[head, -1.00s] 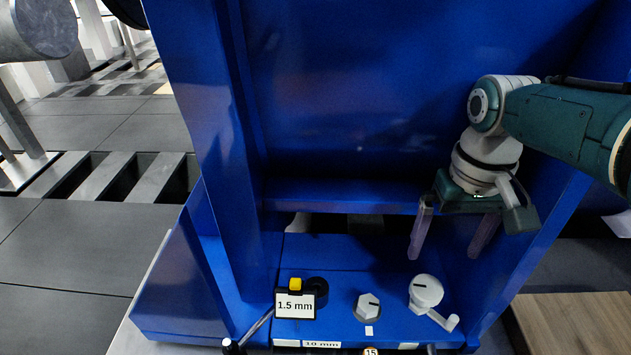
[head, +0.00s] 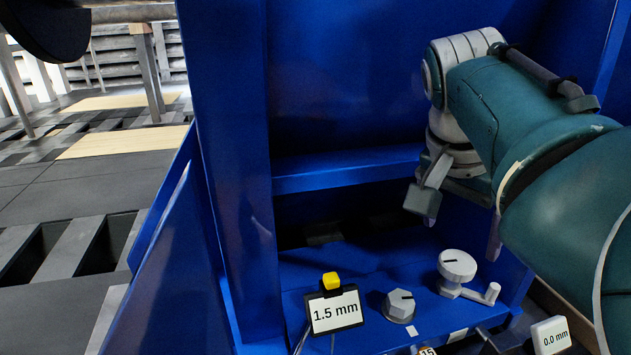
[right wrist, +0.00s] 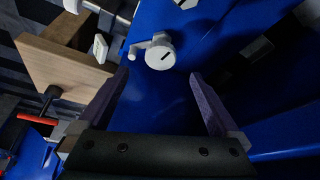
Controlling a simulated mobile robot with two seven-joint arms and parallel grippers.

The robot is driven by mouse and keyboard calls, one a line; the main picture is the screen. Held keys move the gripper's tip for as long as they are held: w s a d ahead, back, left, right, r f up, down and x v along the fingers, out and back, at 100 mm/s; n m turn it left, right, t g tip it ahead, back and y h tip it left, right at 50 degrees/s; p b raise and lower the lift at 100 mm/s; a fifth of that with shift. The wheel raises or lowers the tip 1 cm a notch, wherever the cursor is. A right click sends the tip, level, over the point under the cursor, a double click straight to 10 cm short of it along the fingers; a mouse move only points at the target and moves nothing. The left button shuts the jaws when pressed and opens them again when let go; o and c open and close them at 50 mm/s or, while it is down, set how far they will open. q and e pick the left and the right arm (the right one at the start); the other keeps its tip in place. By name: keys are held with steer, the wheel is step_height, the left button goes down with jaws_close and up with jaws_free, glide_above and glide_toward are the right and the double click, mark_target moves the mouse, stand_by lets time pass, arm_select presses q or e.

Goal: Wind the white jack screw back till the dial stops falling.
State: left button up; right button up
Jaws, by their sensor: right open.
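The white jack screw (head: 458,265) is a round white knob with a dark slot and a side crank handle, standing on the blue bed; it also shows in the right wrist view (right wrist: 160,54). A display on the bed (head: 335,311) reads 1.5 mm, and a second one (head: 551,336) at the lower right reads 0.0 mm. My right gripper (head: 462,235) is open and empty above the jack screw, its purple fingers (right wrist: 160,88) apart. My left gripper is not in view.
Tall blue walls (head: 230,130) enclose the bed at the left and back. A yellow block (head: 332,281) tops the 1.5 mm display. In the right wrist view a wooden board (right wrist: 65,65) and a red-handled tool (right wrist: 38,120) lie to the left.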

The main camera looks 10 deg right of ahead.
mark_target(457, 262)
steer(key=b+x, duration=0.4)
steer(key=x, duration=0.2)
steer(key=shift+w+f, duration=0.15)
steer(key=shift+f, duration=0.25)
steer(key=shift+d+f+b, duration=0.15)
steer(key=shift+f+b, duration=0.1)
steer(key=shift+b, duration=0.15)
steer(key=shift+w+d+f, duration=0.1)
steer(key=shift+d, duration=0.15)
steer(key=shift+a, duration=0.1)
